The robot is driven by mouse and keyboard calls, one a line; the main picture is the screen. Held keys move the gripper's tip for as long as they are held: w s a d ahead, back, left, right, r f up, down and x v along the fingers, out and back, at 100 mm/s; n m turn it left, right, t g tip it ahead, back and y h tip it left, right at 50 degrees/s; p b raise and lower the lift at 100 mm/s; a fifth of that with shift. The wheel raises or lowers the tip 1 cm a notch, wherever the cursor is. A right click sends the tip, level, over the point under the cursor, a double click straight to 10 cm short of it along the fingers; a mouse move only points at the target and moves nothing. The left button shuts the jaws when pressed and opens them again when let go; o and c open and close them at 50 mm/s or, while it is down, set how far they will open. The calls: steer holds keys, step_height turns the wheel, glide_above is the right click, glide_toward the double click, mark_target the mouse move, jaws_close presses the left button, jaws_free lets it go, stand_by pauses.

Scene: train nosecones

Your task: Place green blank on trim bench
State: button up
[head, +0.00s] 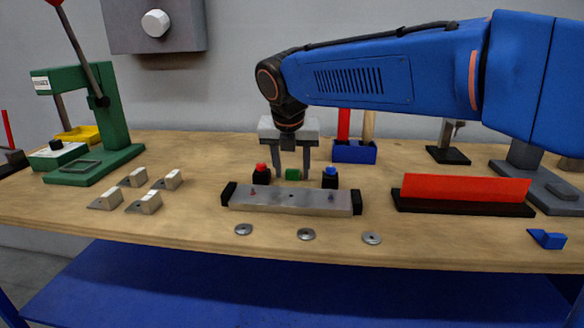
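A small green block (292,174), likely the green blank, sits on the wooden bench top (200,222) near the middle, behind a long metal bar. My gripper (292,176) points straight down there. Its two fingers are spread, and the green block shows between them with a gap on each side. I cannot tell whether the block is exactly between the fingers or slightly behind them. No label marks the trim bench; the wooden bench top is the only bench surface I see.
The metal bar (290,201) with black ends lies in front. Several grey wedges (150,202), a green press (112,120) and a red strip (465,188) stand aside. Washers (306,234) lie near the front edge.

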steer(key=shift+r, duration=0.1)
steer(key=v, duration=1.2)
steer(key=shift+s, duration=0.15)
